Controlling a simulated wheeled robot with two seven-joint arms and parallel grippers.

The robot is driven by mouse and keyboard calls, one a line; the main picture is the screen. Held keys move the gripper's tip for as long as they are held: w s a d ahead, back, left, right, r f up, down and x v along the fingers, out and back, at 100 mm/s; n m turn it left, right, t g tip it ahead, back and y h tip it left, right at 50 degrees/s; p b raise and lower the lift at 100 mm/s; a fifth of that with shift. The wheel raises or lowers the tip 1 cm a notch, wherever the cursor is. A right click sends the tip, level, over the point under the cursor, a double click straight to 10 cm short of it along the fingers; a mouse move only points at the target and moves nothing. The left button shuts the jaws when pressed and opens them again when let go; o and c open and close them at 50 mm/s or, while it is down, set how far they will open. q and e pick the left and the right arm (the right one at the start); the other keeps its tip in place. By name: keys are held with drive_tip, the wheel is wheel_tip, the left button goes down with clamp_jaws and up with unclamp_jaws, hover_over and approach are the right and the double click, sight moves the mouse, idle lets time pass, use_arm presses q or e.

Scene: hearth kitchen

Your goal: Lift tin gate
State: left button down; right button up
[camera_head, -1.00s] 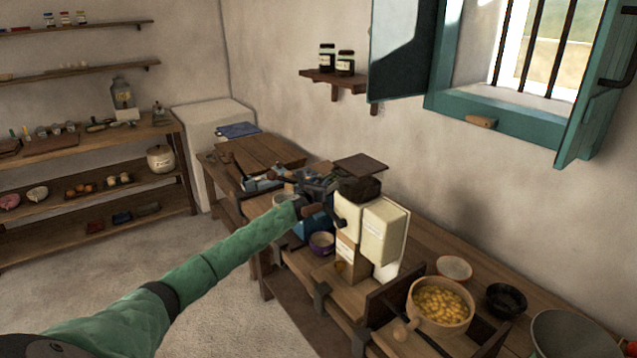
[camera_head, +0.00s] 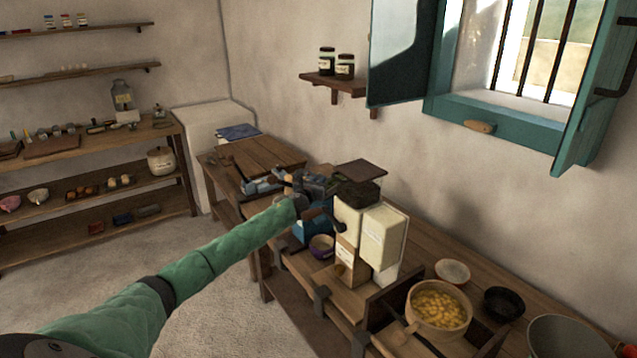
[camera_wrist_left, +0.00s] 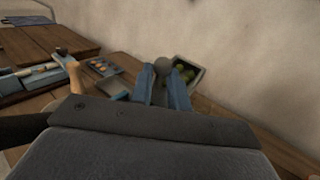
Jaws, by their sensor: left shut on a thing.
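My left arm reaches across the head view to the workbench. My left gripper (camera_head: 318,183) is beside the dark top of a cream box-like unit (camera_head: 383,236). In the left wrist view its blue jaws (camera_wrist_left: 164,90) are shut on a grey round knob (camera_wrist_left: 162,67). I cannot make out the gate plate itself, and cannot tell whether this knob belongs to the tin gate. The hand hides what lies below the knob. My right gripper is not in view.
A wooden bowl of yellow pieces (camera_head: 438,305), a pale bowl (camera_head: 452,271) and a black bowl (camera_head: 504,303) stand right of the cream unit. A purple bowl (camera_head: 321,246) is at its left. Teal shutters (camera_head: 400,60) hang above. The floor at left is clear.

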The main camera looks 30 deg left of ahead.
use_arm(q)
drive_tip(key=c, duration=1.4)
unclamp_jaws()
drive_tip(key=shift+o, duration=0.2)
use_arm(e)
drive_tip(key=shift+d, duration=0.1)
